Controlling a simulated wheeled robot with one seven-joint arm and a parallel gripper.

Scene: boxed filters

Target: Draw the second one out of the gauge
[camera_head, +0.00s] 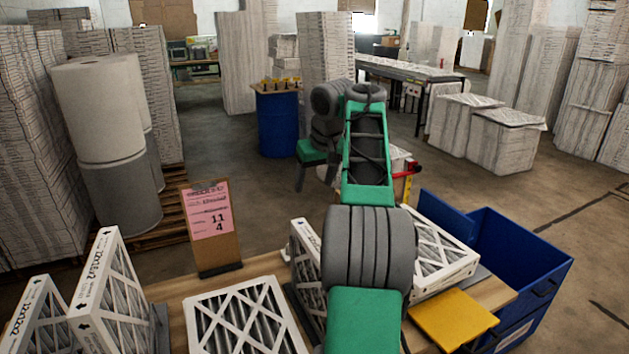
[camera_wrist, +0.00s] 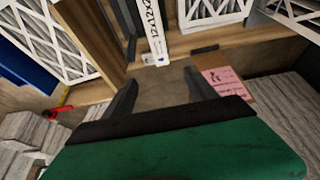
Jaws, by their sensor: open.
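My gripper (camera_wrist: 160,90) is open in the wrist view, with two dark fingers apart and nothing between them. Just beyond the fingertips a white-framed filter (camera_wrist: 152,32) stands on edge, its printed rim towards me. A dark upright frame, possibly the gauge (camera_wrist: 127,30), stands beside it to the left. In the head view an upright filter (camera_head: 305,252) is partly hidden behind my arm, and a larger boxed filter (camera_head: 447,250) sits right of my arm. Which filter is the second one is unclear. My fingers cannot be made out in the head view.
On the wooden bench (camera_head: 170,298), two upright filters (camera_head: 112,290) stand left and one filter (camera_head: 246,322) lies flat. A clipboard (camera_head: 212,228) with a pink sheet stands at the back. A blue bin (camera_head: 535,285) and yellow plate (camera_head: 452,319) are at right.

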